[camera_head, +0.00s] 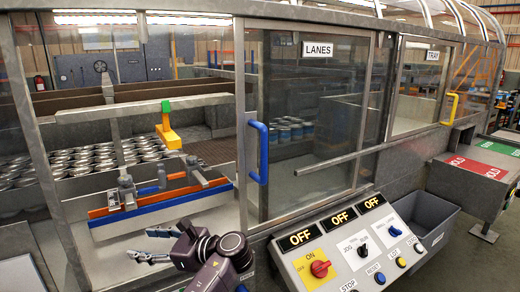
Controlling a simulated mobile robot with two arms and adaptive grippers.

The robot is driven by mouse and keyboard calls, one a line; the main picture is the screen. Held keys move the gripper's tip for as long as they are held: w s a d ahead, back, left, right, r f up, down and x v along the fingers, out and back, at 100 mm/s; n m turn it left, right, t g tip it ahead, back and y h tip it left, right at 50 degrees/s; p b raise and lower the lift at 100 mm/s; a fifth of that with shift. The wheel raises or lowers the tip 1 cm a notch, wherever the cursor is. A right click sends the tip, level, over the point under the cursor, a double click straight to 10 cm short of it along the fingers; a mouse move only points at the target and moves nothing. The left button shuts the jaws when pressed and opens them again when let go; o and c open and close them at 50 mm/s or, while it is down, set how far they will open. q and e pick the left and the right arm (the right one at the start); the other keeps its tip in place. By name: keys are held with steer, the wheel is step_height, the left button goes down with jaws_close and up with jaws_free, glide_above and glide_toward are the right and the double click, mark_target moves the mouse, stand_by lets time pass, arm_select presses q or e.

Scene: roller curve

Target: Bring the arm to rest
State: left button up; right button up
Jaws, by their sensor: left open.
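My left gripper (141,245) is low in the head view, left of the control panel. Its dark arm (215,265) comes up from the bottom edge, and its fingers point left. The fingers are apart and hold nothing. They appear in front of the pale floor of the open bay, below the blue and orange rails (165,207). I cannot tell how far they are from any surface. My right gripper is not in view.
A glazed sliding door marked LANES (318,110) has a blue handle (258,152). A sloped control panel (350,245) with knobs and three OFF displays stands right of my arm. Several cans (100,158) stand behind the rails. A grey bin (425,215) is beyond the panel.

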arm_select(q)
steer(key=s+d+f+n+g+h, duration=0.15)
steer(key=s+f+n+h, duration=0.3)
steer(key=s+f, duration=0.6)
steer(key=s+d+f+n+t+h, duration=0.1)
steer(key=s+d+f+n+h, duration=0.35)
steer(key=f, duration=0.95)
steer(key=s+d+n+h, duration=0.3)
steer(key=s+n+h, duration=0.45)
steer(key=s, duration=1.65)
step_height(320, 180, down, 28)
steer(key=s+r+n+g+y, duration=0.1)
steer(key=s+g, duration=0.1)
steer(key=s+a+f+g+b, duration=0.1)
steer(key=s+a+f, duration=0.2)
steer(key=s+f, duration=1.3)
steer(key=shift+s+f, duration=0.2)
steer(key=shift+f, duration=0.1)
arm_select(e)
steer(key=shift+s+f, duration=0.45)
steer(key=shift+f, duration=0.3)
